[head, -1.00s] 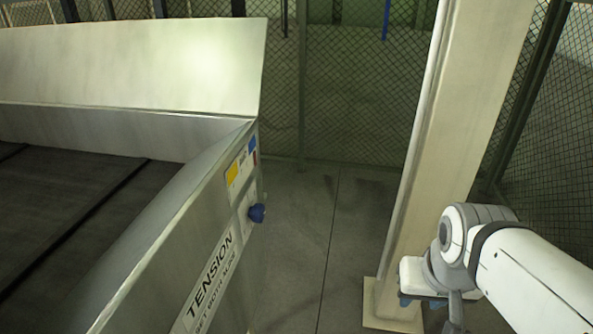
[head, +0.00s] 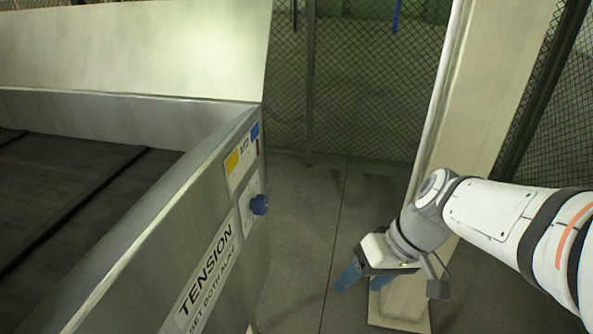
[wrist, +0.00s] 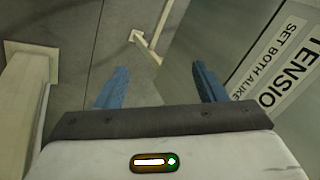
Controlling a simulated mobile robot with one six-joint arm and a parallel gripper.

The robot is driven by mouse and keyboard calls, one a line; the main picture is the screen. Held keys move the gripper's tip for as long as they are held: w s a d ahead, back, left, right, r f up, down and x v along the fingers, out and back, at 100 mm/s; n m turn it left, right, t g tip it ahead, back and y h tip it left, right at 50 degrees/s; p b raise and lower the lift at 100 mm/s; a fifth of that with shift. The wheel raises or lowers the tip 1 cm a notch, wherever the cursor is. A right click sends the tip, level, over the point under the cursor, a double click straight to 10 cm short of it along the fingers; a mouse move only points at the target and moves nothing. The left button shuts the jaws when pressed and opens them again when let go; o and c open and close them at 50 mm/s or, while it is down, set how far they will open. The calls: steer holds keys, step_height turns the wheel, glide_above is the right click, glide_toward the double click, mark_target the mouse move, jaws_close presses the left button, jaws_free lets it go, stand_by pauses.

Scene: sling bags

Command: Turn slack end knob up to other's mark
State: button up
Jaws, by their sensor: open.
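A blue knob (head: 259,204) sticks out from a small plate on the outer side panel of the metal conveyor (head: 222,172). Its pointer and scale are too small to read. Below it a white label (head: 208,274) reads "TENSION, SET BOTH ALIKE"; the label also shows in the wrist view (wrist: 275,58). Only this one knob is in view. My gripper (head: 364,280) is open and empty, to the right of the panel and apart from the knob. In the wrist view its two blue fingers (wrist: 158,82) are spread, with floor between them and no knob in sight.
A cream post (head: 473,110) with a floor plate stands behind my arm; its base shows at left in the wrist view. Mesh fencing (head: 365,80) closes the back. Grey floor (head: 315,215) lies clear between conveyor and post.

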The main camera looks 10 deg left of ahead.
steer(key=w+a+f+n+g+y+b, duration=0.1)
steer(key=w+a+f+n+y+b, duration=0.15)
steer(key=w+a+n+y, duration=0.5)
steer(key=n+t+y+b, duration=0.2)
steer(key=t+y+b, duration=0.1)
steer(key=y, duration=0.3)
glide_toward(265, 206)
steer(key=a, duration=0.2)
steer(key=shift+h, duration=0.25)
steer(key=a, duration=0.4)
steer(key=w+a+p, duration=0.1)
steer(key=a, duration=0.2)
steer(key=shift+a+r, duration=0.1)
steer(key=shift+r, duration=0.1)
steer(key=c, duration=1)
